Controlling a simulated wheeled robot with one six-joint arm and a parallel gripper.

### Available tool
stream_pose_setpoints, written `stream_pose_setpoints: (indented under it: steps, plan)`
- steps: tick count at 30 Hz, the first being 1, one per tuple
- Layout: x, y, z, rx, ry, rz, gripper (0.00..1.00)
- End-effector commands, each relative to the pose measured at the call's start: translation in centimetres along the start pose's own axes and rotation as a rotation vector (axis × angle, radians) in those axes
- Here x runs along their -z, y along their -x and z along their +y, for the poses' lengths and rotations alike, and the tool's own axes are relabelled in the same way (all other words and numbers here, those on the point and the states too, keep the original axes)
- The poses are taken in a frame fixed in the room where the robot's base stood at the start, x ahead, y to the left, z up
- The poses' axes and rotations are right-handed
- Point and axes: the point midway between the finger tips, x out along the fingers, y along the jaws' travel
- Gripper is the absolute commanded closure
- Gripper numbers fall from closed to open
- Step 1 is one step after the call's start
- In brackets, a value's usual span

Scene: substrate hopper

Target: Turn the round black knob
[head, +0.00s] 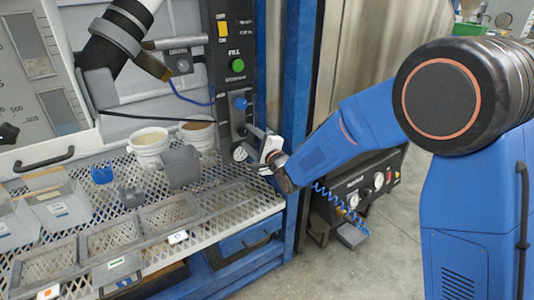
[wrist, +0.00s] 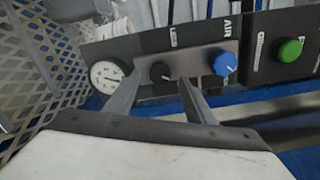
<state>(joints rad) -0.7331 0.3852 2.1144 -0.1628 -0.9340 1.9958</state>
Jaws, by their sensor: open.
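The round black knob (wrist: 160,72) sits on the dark control panel (wrist: 200,60) in the wrist view, between a white dial gauge and a blue knob. My gripper (wrist: 160,82) is open, its two fingers reaching toward the panel on either side of the black knob. I cannot tell whether either finger touches it. In the head view my gripper (head: 250,143) is at the lower end of the panel (head: 231,40), and the black knob is hard to make out behind it.
A blue knob (wrist: 225,64) and a green button (wrist: 290,50) are close by on the panel. The gauge (wrist: 106,76) is left of the black knob. White buckets (head: 150,148) and a grey bin (head: 181,166) stand on the mesh shelf (head: 225,197) left of my gripper.

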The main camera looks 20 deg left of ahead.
Motion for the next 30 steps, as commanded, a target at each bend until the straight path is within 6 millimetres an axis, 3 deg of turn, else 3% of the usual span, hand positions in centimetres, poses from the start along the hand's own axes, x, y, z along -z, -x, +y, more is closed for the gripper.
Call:
stream_pose_setpoints:
  steps: [12, 18, 24, 30]
  plan:
    - [0.1, 8.5, 0.0, 0.0, 0.0, 0.001, 0.51]
    - [0.1, 11.6, 0.0, 0.0, 0.0, 0.001, 0.51]
    - [0.1, 13.0, 0.0, 0.0, 0.0, 0.001, 0.51]
    - [0.1, 13.2, 0.1, 0.0, 0.0, 0.001, 0.51]
